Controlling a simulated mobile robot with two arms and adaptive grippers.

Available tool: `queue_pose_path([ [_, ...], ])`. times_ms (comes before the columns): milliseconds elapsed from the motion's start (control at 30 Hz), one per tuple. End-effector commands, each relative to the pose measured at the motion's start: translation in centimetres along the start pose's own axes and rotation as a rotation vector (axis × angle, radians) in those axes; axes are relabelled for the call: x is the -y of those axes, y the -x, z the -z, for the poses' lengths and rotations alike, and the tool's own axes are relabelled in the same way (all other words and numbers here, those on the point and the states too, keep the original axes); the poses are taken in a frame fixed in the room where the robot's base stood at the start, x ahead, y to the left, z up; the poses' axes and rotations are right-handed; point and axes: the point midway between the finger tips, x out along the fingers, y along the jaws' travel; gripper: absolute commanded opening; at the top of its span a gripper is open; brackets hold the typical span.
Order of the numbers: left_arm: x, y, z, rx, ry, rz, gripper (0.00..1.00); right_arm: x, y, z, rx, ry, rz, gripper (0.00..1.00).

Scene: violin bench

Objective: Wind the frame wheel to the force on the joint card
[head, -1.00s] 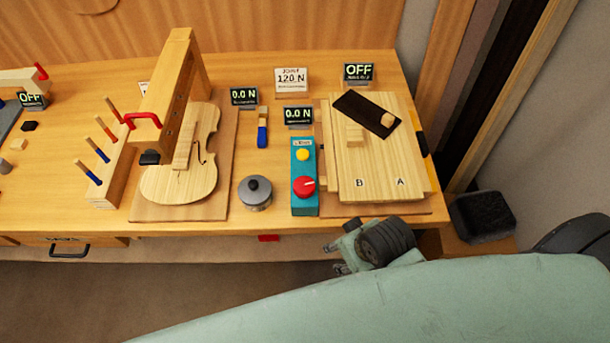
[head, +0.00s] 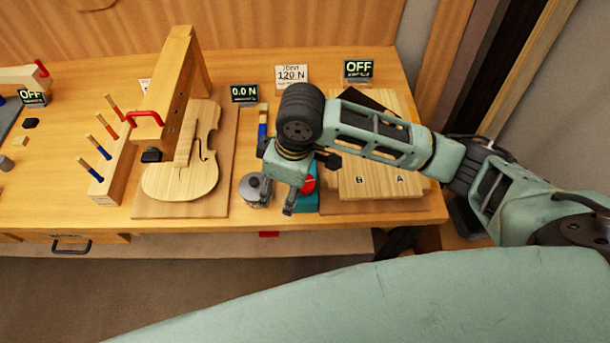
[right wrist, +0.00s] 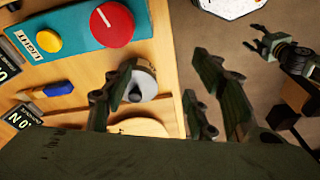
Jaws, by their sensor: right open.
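The joint card (head: 291,76) reads "JOINT 120 N" at the back of the bench. A wooden frame (head: 176,85) with a red handle (head: 145,118) stands over the violin body (head: 182,184). A display (head: 244,94) right of it reads 0.0 N. My right gripper (head: 278,200) is open and empty, pointing down near the grey lidded pot (head: 252,190) and the teal box (head: 311,200). In the right wrist view its fingers (right wrist: 168,75) are apart, with the pot (right wrist: 140,85) behind one. A gripper, apparently my left (right wrist: 280,52), shows over the floor, its jaws unclear.
The teal box has a red knob (right wrist: 112,24) and a yellow button (right wrist: 47,39). Plates marked B and A (head: 380,185) lie right of it, near a display (head: 358,69) reading OFF. A rack of chisels (head: 108,185) stands left of the violin.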

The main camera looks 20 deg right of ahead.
Motion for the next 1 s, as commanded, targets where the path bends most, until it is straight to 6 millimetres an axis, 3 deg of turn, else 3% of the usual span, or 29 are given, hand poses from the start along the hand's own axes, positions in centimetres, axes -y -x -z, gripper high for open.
queue_pose_path([
  [33,0.0,0.0,0.0,0.0,0.0,0.0,0.53,-2.0,0.9,-0.4,0.042,-0.004,-0.024,0.53],
  [133,0.0,0.0,0.0,0.0,0.0,0.0,0.53,-4.2,2.1,-1.4,0.109,-0.02,-0.041,0.53],
  [367,0.0,0.1,0.0,0.0,0.0,0.0,0.53,-6.5,3.5,-2.7,0.176,-0.055,-0.053,0.53],
  [467,0.0,0.3,0.0,0.0,0.0,0.0,0.53,-6.6,2.8,-2.9,0.18,-0.058,-0.051,0.53],
  [800,0.0,1.5,0.1,0.0,0.0,0.0,0.53,-6.8,-2.3,-3.7,0.177,-0.055,-0.052,0.53],
  [1000,0.0,1.7,0.2,0.0,0.0,0.0,0.53,-6.9,-3.8,-4.0,0.176,-0.054,-0.054,0.53],
])
